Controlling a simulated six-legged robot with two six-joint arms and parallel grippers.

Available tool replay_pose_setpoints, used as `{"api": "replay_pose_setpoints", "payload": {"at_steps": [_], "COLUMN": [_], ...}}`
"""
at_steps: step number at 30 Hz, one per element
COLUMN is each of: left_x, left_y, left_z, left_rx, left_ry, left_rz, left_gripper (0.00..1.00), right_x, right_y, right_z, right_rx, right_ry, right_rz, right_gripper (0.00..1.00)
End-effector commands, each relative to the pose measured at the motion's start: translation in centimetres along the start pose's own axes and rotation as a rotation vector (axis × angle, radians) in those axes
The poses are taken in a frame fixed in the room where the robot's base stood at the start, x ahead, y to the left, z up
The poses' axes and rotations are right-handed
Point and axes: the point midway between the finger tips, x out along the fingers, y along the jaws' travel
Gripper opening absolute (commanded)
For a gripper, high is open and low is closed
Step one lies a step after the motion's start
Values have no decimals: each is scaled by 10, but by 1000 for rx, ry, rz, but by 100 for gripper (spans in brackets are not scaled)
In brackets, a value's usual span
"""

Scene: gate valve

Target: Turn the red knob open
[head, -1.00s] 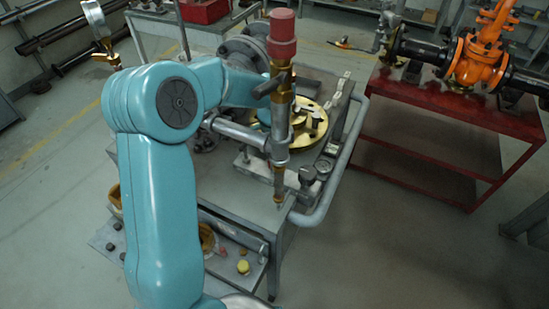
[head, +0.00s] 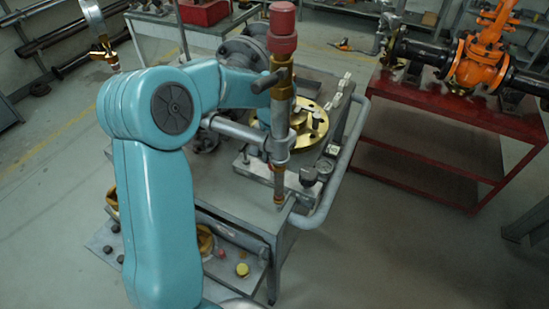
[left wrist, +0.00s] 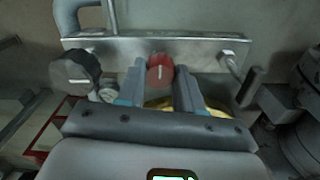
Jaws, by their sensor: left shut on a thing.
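The red knob (left wrist: 160,71) has a white mark line on its face and sits in front of a metal plate (left wrist: 200,47). In the left wrist view my left gripper (left wrist: 160,82) has one finger on each side of the knob and is shut on it. In the head view my teal left arm (head: 155,180) reaches over the grey cart (head: 248,207). There its fingers and the knob cannot be made out behind the arm and a brass standpipe. My right gripper is not in view.
The upright brass standpipe with a red cap (head: 282,32) stands in front of the cart's brass flange (head: 318,125). A grey rail (head: 345,160) curves along the cart's right side. A dark round knob (left wrist: 75,72) is left of the gripper. A red table (head: 440,128) holds an orange valve (head: 478,62).

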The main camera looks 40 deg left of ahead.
Motion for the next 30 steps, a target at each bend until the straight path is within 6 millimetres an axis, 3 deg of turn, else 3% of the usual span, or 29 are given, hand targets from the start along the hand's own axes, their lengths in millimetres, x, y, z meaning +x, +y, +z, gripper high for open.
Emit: {"api": "replay_pose_setpoints", "payload": {"at_steps": [17,18,20,30], "left_x": [-1,-1,-1,0], "left_y": [0,0,0,0], "left_z": [0,0,0,0], "left_rx": [-36,-36,-36,-34], "left_ry": [2,2,2,1], "left_rz": [-1,-1,-1,0], "left_gripper": [5,39,58,61], "right_x": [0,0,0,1], "right_y": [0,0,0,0], "right_z": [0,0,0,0], "right_rx": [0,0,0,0], "right_ry": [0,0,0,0], "right_rz": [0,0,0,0], "right_gripper": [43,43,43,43]}}
